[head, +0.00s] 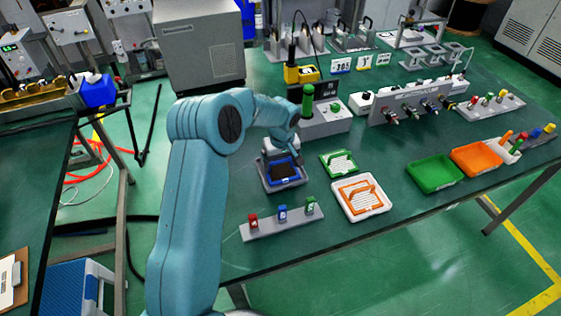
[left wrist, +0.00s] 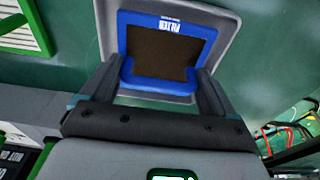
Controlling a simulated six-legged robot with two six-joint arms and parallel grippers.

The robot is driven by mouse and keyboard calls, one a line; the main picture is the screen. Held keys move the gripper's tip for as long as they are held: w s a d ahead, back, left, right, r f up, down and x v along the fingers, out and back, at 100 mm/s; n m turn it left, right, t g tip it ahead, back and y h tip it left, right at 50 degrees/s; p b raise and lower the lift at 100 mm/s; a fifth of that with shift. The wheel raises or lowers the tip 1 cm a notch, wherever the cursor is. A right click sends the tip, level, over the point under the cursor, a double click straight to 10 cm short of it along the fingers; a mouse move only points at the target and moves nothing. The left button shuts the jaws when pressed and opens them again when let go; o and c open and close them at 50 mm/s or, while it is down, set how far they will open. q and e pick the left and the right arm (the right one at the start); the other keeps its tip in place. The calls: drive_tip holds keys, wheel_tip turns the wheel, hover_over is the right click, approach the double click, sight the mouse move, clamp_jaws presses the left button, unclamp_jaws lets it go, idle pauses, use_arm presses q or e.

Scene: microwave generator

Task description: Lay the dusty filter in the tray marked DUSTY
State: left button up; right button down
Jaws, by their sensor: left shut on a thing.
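The dark-faced filter in a blue frame (head: 282,170) is at the grey tray (head: 264,181), left of the table's middle. In the left wrist view the filter (left wrist: 162,52) has a dark brown face and white lettering on its frame. The grey tray (left wrist: 228,42) shows around it. My left gripper (left wrist: 160,82) is shut on the filter's near edge, one finger at each side; in the head view its fingers (head: 297,156) are small and partly hidden. I cannot tell whether the filter touches the tray floor. No DUSTY marking is readable. My right gripper is out of view.
A green filter (head: 340,163) and a white tray (head: 378,208) holding an orange-framed piece lie to the right. Empty green (head: 435,173) and orange (head: 478,157) trays are farther right. A grey rack (head: 281,224) with coloured blocks stands in front. A post with a green top (head: 308,100) stands behind.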

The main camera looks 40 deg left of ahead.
sight(282, 172)
use_arm(q)
drive_tip(key=shift+w+f, duration=0.1)
drive_tip(key=shift+f, duration=0.1)
drive_tip(key=shift+f+b, duration=0.2)
drive_tip(key=shift+b, duration=0.1)
drive_tip(key=o, duration=0.8)
drive_tip(key=shift+r+p, duration=0.3)
drive_tip(key=shift+p, duration=0.05)
wheel_tip(282, 172, up, 12)
drive_tip(key=d, duration=0.1)
drive_tip(key=shift+s+b, duration=0.3)
drive_tip(key=shift+s, duration=0.1)
drive_tip(key=shift+d+f, duration=0.1)
